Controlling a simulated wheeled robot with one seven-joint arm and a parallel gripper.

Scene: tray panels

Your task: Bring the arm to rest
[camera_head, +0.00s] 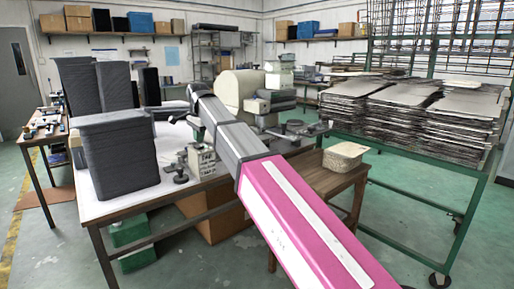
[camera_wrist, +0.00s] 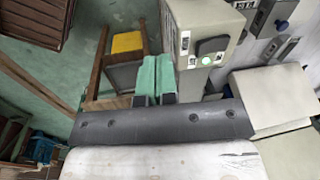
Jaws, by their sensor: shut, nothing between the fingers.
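My arm (camera_head: 295,222), pink and grey, reaches from the lower right of the head view up toward the middle left, above the white-topped table (camera_head: 107,205). My gripper (camera_wrist: 155,75) shows in the wrist view as two teal fingers side by side, shut with nothing held. In the head view the fingers cannot be made out beyond the grey end of the arm. Below them in the wrist view is a dark grey bar with a pale surface in front.
Stacked dark trays (camera_head: 117,155) stand on the table left of my arm. A beige machine (camera_wrist: 206,22) stands close beside the fingers. Open floor lies front left.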

